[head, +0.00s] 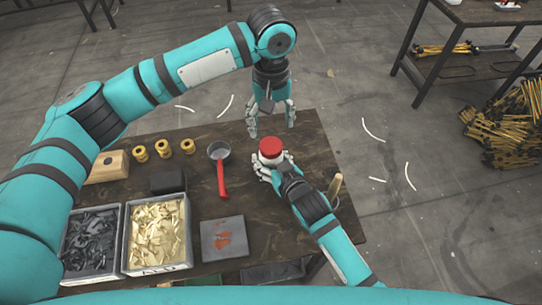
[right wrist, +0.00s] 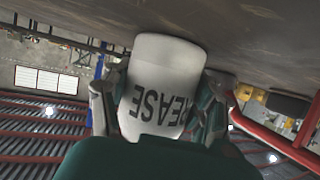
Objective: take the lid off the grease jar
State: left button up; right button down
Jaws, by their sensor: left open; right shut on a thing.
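The grease jar is white with a red lid (head: 271,146) and stands near the right part of the table in the head view. In the right wrist view the jar (right wrist: 165,85) appears upside down with dark lettering. My right gripper (head: 268,166) is shut around the white body of the jar, below the lid. The lid sits on the jar. My left gripper (head: 272,124) is open and empty, fingers pointing down, above and behind the lid as seen in the head view. Whether its fingertips are level with the lid is hard to tell.
On the dark table (head: 285,225) are a red-handled ladle (head: 221,165), several brass pieces (head: 163,148), a wooden block (head: 110,166), a bin of black parts (head: 92,240), a bin of brass parts (head: 158,234) and a grey plate (head: 224,238). A wooden handle (head: 335,187) stands at the right edge.

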aim_at(271, 145)
pick_arm(q)
jog(key=m, duration=0.5)
jog(key=shift+m, duration=0.4)
jog(key=m, duration=3.4)
jog(key=shift+m, duration=0.3)
jog(key=m, duration=0.4)
jog(key=shift+m, duration=0.3)
jog(key=shift+f, duration=4)
